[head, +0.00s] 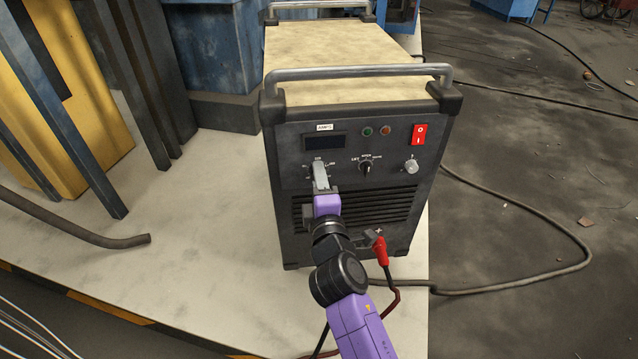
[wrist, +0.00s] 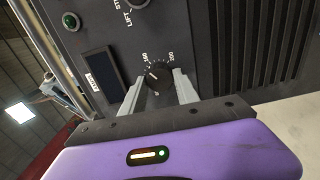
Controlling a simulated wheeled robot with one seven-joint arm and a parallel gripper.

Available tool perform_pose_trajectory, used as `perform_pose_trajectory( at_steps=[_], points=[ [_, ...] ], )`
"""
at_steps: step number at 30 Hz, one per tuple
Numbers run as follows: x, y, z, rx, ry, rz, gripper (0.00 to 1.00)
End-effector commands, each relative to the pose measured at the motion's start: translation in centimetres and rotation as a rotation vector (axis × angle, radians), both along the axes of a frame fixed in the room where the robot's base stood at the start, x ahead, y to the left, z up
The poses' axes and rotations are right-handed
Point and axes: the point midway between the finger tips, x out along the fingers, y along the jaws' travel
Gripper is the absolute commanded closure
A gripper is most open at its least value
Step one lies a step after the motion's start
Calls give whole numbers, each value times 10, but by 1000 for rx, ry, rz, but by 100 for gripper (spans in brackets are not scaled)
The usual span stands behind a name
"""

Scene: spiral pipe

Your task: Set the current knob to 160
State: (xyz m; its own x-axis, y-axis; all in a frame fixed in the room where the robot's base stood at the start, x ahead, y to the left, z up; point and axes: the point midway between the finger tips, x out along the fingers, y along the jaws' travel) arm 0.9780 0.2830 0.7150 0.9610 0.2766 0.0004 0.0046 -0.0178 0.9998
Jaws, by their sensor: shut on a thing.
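The welding machine (head: 345,130) stands on a pale platform with its dark front panel facing me. The current knob (wrist: 157,73) is small, round and black, with a ring of numbers around it, below a dark display (head: 324,141). A label reading AMPS (head: 325,127) is above the display. My gripper (head: 320,168) is at the knob and mostly hides it in the head view. In the wrist view my gripper (wrist: 158,82) has one grey finger on each side of the knob, shut on it. The knob's exact pointer setting is too small to read.
A second selector knob (head: 366,167), a red switch (head: 419,134) and a pale knob (head: 411,167) are to the right on the panel. A red cable plug (head: 380,250) sits below, near my arm. A metal handle (head: 358,72) crosses the top front.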

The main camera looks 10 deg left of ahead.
Motion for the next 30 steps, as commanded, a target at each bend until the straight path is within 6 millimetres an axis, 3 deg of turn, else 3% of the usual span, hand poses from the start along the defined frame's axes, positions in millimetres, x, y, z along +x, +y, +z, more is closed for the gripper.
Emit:
perform_pose_trajectory(
  at_steps=[12,29,30],
  points=[
    [0,-1,-2,182,55,-2,100],
    [0,-1,-1,206,62,-2,100],
    [0,-1,-1,206,62,-2,55]
  ],
)
